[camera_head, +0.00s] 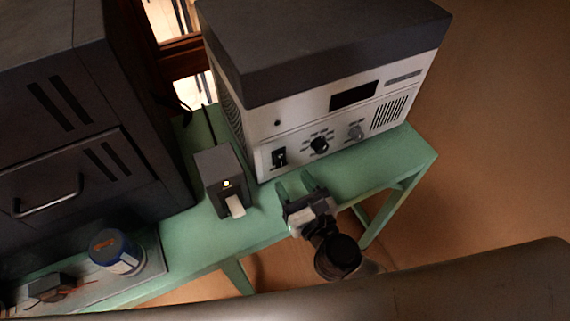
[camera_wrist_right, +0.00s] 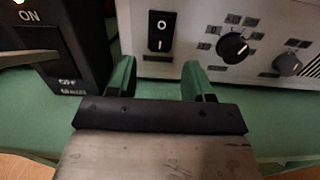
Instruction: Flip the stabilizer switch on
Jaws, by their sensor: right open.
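A white-fronted unit with a dark top (camera_head: 310,115) stands on the green table. Its black rocker switch (camera_head: 279,157) is at the lower left of the front, and it shows marked O above and I below in the right wrist view (camera_wrist_right: 161,31). A small dark box (camera_head: 215,165) stands to the left, with a lit lamp and a pale lever (camera_head: 236,206); ON and OFF labels show in the right wrist view (camera_wrist_right: 50,45). No label names the stabilizer. My right gripper (camera_head: 298,182) is open and empty, just in front of and below the rocker switch, apart from it. My left gripper is out of view.
Knobs (camera_head: 319,145) sit right of the rocker switch. A large dark cabinet (camera_head: 85,130) stands at the left. The green table (camera_head: 375,172) is clear to the right.

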